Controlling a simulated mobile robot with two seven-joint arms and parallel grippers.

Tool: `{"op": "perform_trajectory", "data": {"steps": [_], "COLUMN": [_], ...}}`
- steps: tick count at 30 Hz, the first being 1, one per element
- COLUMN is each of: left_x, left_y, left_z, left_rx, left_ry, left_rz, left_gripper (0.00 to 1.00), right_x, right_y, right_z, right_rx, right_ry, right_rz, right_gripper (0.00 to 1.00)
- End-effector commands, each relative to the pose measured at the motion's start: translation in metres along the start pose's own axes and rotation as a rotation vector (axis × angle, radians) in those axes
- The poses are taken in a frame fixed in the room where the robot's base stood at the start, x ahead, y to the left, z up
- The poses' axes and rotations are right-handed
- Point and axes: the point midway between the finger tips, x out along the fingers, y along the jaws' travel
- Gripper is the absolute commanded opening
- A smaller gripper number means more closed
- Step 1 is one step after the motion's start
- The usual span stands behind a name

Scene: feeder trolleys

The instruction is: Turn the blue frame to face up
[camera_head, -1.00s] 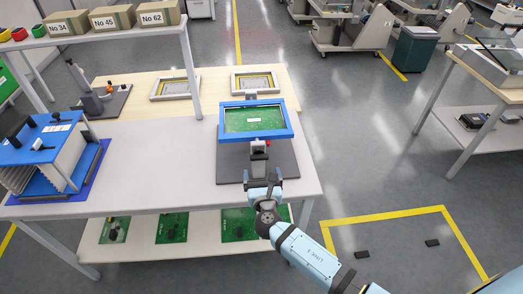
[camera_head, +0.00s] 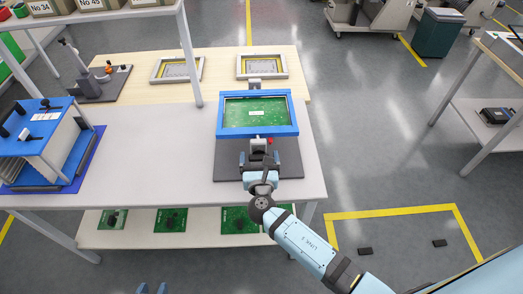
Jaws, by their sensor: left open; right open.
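The blue frame (camera_head: 257,132) is in the middle of the head view, around a green circuit board (camera_head: 255,112) with a white label. It is mounted above a dark grey base plate (camera_head: 228,170) on the table and looks tilted toward me. A grey and white fixture part with a red knob (camera_head: 270,141) sits just below its near edge. My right gripper (camera_head: 257,158) is open, just in front of this part, with its fingers to either side. I cannot tell whether it touches. My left gripper (camera_head: 152,288) is open and empty at the bottom edge, only its tips visible.
A blue rack (camera_head: 40,135) stands at the left of the white table (camera_head: 150,150). Two light-framed panels (camera_head: 177,69) (camera_head: 262,66) lie behind. A shelf post (camera_head: 190,60) rises left of the frame. Green boards (camera_head: 171,220) lie on the lower shelf. The table between rack and base plate is clear.

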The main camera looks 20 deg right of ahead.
Motion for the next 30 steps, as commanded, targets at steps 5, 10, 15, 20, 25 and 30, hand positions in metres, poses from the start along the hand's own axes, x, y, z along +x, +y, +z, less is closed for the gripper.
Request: {"op": "perform_trajectory", "data": {"steps": [5, 10, 15, 20, 25, 30], "left_x": [0.0003, 0.0003, 0.0005, 0.0007, 0.0007, 0.0005], "left_y": [0.0001, 0.0002, 0.0003, 0.0003, 0.0003, 0.0001], "left_z": [0.0005, 0.0007, 0.0017, 0.0024, 0.0024, 0.0013], "left_rx": [0.000, 0.000, 0.000, 0.000, 0.000, 0.000], "left_ry": [0.000, -0.001, -0.002, -0.004, -0.004, -0.003], "left_rz": [0.000, 0.000, 0.001, 0.001, 0.001, 0.000], "left_gripper": [0.43, 0.43, 0.43, 0.43, 0.43, 0.43], "right_x": [-0.0022, -0.0024, -0.0023, -0.0023, -0.0019, 0.0039], "right_y": [0.0023, 0.0026, 0.0025, 0.0025, 0.0026, 0.0042], "right_z": [0.0001, 0.0003, 0.0003, 0.0003, 0.0003, 0.0007], "right_rx": [0.000, 0.000, 0.000, 0.000, 0.000, -0.014], "right_ry": [0.000, 0.000, 0.000, 0.000, 0.000, -0.001], "right_rz": [-0.001, -0.001, -0.001, 0.000, 0.000, 0.000], "right_gripper": [0.89, 0.89, 0.78, 0.41, 0.21, 0.21]}}
